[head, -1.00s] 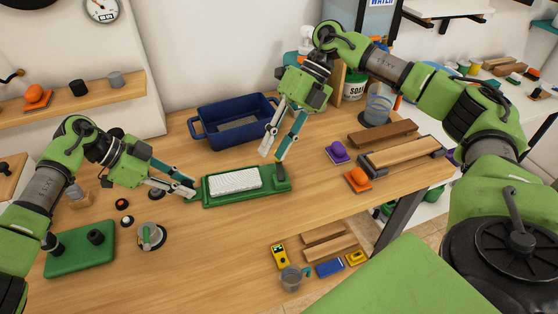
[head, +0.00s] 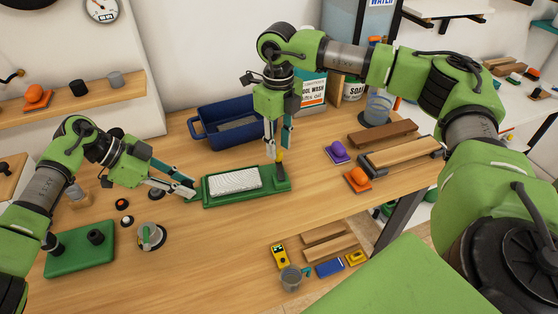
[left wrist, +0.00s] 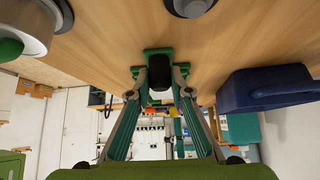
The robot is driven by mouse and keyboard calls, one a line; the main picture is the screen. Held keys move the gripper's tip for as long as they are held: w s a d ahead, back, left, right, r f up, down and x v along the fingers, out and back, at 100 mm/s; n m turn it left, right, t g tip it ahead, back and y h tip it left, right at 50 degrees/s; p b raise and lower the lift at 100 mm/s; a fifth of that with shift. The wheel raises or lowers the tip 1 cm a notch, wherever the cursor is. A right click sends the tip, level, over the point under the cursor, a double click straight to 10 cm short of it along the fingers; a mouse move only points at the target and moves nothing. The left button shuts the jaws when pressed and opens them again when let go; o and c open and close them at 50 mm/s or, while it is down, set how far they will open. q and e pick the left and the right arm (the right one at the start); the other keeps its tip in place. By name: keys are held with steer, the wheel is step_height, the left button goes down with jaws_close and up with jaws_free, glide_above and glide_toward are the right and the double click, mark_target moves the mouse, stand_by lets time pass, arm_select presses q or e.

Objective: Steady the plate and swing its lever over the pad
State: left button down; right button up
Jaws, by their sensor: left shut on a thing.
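The green plate (head: 240,200) lies flat on the table with a white textured pad (head: 233,179) on it. Its lever (head: 280,169) stands up at the plate's right end, dark below with a yellow part above. My left gripper (head: 191,189) is shut on the plate's left end. In the left wrist view, my left gripper (left wrist: 159,92) has its fingers at the sides of the plate's near end (left wrist: 150,52). My right gripper (head: 278,154) points straight down at the lever's upper part, its fingers close around it. Whether they grip it is unclear.
A blue tub (head: 226,127) stands behind the plate. A round metal-topped item (head: 150,236) and a green board (head: 80,250) are at the left.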

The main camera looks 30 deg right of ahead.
steer(key=shift+f, duration=0.95)
